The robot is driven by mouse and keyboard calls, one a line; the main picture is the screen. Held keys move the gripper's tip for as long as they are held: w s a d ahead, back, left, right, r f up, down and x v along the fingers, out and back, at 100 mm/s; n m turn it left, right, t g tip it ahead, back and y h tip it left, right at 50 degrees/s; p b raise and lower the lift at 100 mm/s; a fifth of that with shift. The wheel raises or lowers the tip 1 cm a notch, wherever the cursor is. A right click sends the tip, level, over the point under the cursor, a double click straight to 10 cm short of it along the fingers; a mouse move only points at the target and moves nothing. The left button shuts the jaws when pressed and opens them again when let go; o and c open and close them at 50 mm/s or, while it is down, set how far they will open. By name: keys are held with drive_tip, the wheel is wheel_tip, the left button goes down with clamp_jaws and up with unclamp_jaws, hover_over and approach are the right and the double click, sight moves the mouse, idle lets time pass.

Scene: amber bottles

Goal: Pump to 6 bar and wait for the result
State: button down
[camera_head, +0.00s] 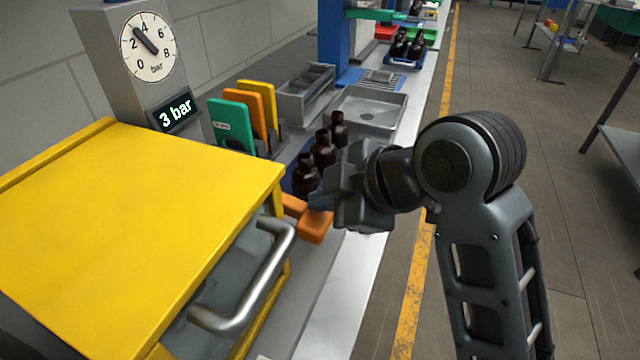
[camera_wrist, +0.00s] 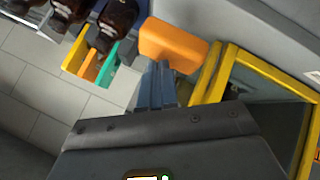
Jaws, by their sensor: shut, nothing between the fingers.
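The pressure gauge (camera_head: 148,47) stands at the back left, its needle near 3. The display (camera_head: 175,112) below it reads "3 bar". The yellow-topped cabinet (camera_head: 130,210) fills the left foreground, with a grey bar handle (camera_head: 250,280) on its right side. An orange block (camera_head: 316,226), perhaps the pump's pedal or lever, sits beside the cabinet; it also shows in the wrist view (camera_wrist: 172,45). My gripper (camera_head: 318,198) is shut and empty, right at the orange block. Its closed fingers (camera_wrist: 157,85) point towards the block in the wrist view; I cannot tell whether they touch.
Several dark amber bottles (camera_head: 323,150) stand in a row just beyond my gripper. Teal, orange and yellow upright plates (camera_head: 232,127), a grey bin (camera_head: 305,92) and a shallow metal tray (camera_head: 368,115) lie further along the bench.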

drive_tip(key=shift+r+p, duration=2.15)
drive_tip(key=shift+r, duration=0.5)
wheel_tip(320, 180, up, 5)
drive_tip(key=p, duration=0.3)
